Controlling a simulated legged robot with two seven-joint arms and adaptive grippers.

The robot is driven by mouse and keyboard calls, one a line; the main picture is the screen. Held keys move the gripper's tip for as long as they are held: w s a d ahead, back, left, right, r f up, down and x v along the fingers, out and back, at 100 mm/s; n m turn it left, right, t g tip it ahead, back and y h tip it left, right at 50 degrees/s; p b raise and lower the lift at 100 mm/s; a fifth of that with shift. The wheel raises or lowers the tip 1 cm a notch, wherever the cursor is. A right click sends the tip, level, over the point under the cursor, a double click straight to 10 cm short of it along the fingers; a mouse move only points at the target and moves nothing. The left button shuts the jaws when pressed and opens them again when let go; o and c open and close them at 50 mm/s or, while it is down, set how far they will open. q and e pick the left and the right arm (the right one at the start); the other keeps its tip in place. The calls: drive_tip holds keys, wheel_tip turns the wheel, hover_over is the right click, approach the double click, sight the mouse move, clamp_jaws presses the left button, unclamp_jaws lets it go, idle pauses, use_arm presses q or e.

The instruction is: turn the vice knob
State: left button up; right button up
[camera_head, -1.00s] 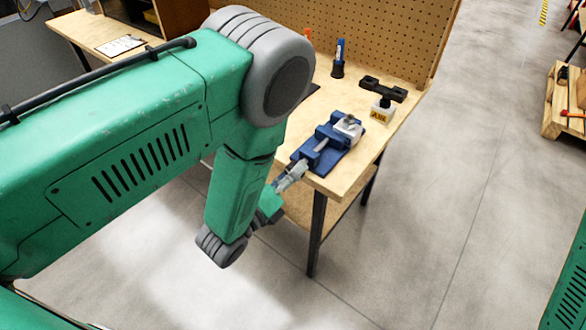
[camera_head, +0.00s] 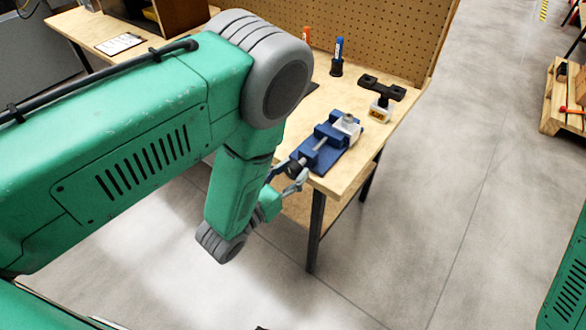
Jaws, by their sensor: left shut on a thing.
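The blue vice (camera_head: 322,150) sits on the near right corner of the wooden workbench. A light grey block-like part (camera_head: 347,125) is at its far end. The dark vice knob (camera_head: 295,168) is at the vice's near end, at the bench's edge. My left gripper (camera_head: 291,178) reaches up to the knob from below left, its fingers around it and shut on it. The fingers partly hide the knob. My right gripper is not in view; only a green piece of my arm shows at the right edge.
Blue and orange markers (camera_head: 338,52) stand near the pegboard (camera_head: 375,35). A clipboard (camera_head: 119,44) lies at the left. Wooden pallets (camera_head: 562,100) are on the floor at right, with open floor between.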

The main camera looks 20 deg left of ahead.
sight(293, 166)
use_arm(q)
drive_tip(key=shift+s+f+m, duration=0.15)
drive_tip(key=shift+f+m, duration=0.05)
drive_tip(key=shift+m, duration=0.2)
drive_tip(key=o, duration=1.2)
drive_tip(key=shift+c, duration=0.2)
drive_tip(key=shift+r, duration=0.1)
drive_tip(key=shift+r, duration=0.1)
drive_tip(key=shift+r, duration=0.3)
wheel_tip(293, 166, up, 9)
drive_tip(key=shift+r, duration=0.1)
